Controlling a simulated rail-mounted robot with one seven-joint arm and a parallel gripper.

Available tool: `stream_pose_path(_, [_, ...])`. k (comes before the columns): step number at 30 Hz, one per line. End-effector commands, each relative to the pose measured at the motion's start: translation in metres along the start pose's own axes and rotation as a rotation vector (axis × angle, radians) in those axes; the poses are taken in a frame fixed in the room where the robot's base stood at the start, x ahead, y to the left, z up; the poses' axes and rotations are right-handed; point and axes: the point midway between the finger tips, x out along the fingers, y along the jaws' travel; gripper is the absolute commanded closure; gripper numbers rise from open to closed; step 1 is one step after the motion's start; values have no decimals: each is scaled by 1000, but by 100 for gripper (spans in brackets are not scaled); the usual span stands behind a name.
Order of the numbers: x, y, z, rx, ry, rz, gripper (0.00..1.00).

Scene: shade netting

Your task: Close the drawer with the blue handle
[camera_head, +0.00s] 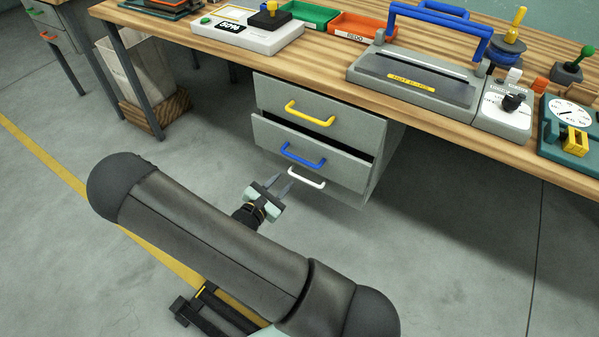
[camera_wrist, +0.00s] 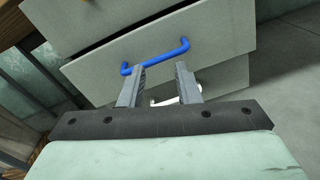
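The drawer with the blue handle (camera_head: 264,133) is the middle drawer of a grey cabinet under the bench. It stands partly open, with a dark gap above its front. Its blue handle (camera_head: 303,155) also shows in the wrist view (camera_wrist: 155,58), just beyond the fingertips. My gripper (camera_head: 277,184) is in front of the drawers, a little below and left of the blue handle in the head view. In the wrist view its two fingers (camera_wrist: 158,75) are apart with nothing visible between them. Whether a fingertip touches the handle cannot be told.
The top drawer with a yellow handle (camera_head: 310,113) looks shut. A white handle (camera_head: 306,178) is below the blue one, partly behind my fingers in the wrist view. The wooden bench (camera_head: 330,75) overhangs the cabinet. A bin (camera_head: 135,78) stands left; floor on the right is clear.

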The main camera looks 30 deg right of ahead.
Motion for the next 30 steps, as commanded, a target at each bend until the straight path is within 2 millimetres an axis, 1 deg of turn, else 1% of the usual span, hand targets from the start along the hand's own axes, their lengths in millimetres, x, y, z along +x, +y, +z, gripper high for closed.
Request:
stream_pose_path(1, [-4, -3, -23, 145, 24, -18, 70])
stream_pose_path(3, [-11, -1, -30, 369, 53, -39, 70])
stream_pose_path(6, [-21, 1, -33, 676, 86, -64, 70])
stream_pose_path(9, [-28, 3, -30, 935, 108, -83, 70])
stream_pose_path(12, [-33, 4, -24, 1120, 121, -94, 70])
stream_pose_path(15, [-36, 5, -18, 1221, 128, -99, 70])
stream_pose_path(17, [-34, 5, -16, 1246, 129, -100, 70])
stream_pose_path(20, [-26, 5, -15, 1255, 126, -102, 70])
stream_pose_path(23, [-11, 5, -18, 1253, 126, -103, 70])
stream_pose_path(30, [41, 4, -26, 1250, 124, -103, 70])
